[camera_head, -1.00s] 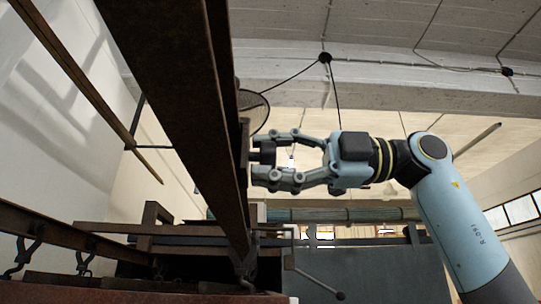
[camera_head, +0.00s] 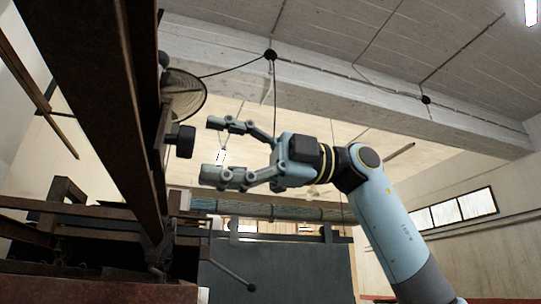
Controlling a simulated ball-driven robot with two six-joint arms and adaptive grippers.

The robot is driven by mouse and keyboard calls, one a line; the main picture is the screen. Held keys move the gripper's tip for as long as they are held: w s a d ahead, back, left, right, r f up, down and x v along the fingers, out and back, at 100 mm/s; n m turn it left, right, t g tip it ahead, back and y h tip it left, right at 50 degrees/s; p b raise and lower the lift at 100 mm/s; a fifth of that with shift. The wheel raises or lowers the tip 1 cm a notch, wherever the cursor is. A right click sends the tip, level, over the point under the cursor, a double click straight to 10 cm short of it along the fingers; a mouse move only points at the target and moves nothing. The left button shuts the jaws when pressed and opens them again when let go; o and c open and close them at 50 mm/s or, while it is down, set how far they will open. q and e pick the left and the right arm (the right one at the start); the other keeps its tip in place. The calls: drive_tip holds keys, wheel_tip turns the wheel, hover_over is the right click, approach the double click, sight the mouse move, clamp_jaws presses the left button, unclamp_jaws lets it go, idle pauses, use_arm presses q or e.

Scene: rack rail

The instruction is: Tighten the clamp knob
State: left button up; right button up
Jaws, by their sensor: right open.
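The dark, blocky clamp knob (camera_head: 181,141) sticks out to the right from a clamp (camera_head: 162,138) on the brown steel rail (camera_head: 110,105). My right gripper (camera_head: 212,149) is open and empty, just right of the knob. Its two fingers point left at the knob, one above and one below its level, with a gap between fingertips and knob. My left gripper is not in view.
A round wire-caged fan (camera_head: 183,95) shows behind the rail. A thin lever with a ball end (camera_head: 251,287) juts out low in the middle. Dark metal framework fills the lower left. The space right of the knob is free apart from my arm.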

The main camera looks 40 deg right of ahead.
drive_tip(key=v, duration=0.7)
drive_tip(key=shift+d, duration=0.4)
drive_tip(key=shift+s, duration=0.15)
